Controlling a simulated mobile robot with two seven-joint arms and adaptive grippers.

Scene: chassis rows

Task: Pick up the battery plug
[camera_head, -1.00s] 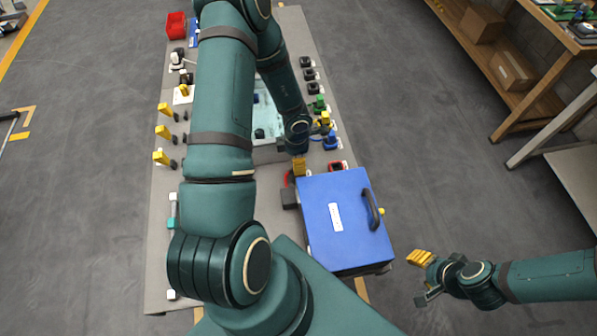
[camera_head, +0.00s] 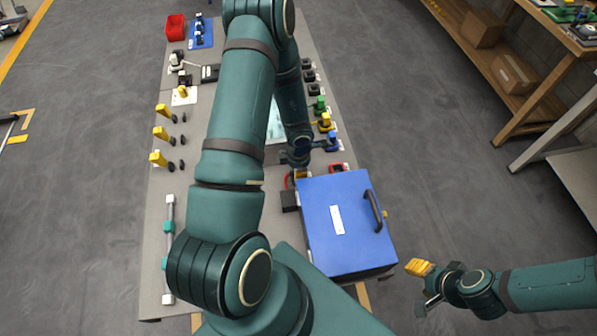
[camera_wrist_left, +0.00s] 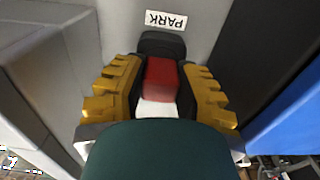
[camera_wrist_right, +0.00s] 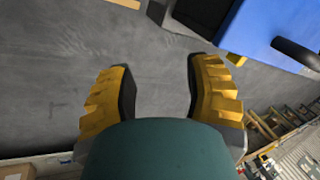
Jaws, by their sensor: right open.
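The battery plug (camera_wrist_left: 161,78), a red block with a white lower part, shows in the left wrist view between the fingers of my left gripper (camera_wrist_left: 160,82). Both dark pads lie against its sides, and the fingers are closer together than those of my right gripper. A black piece lies just beyond the plug, beside a label reading PARK (camera_wrist_left: 166,20). In the head view my left gripper (camera_head: 300,174) is low beside the blue box, with its fingertips mostly hidden by my wrist. My right gripper (camera_wrist_right: 160,75) is open and empty, off the table at the right.
The blue box (camera_head: 345,250) with a black handle stands close to the right of my left gripper. Black, green, yellow and blue connectors (camera_head: 326,121) line the table's right side. Yellow-topped pieces (camera_head: 161,133) stand at left. A red bin (camera_head: 176,27) sits at the far end.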

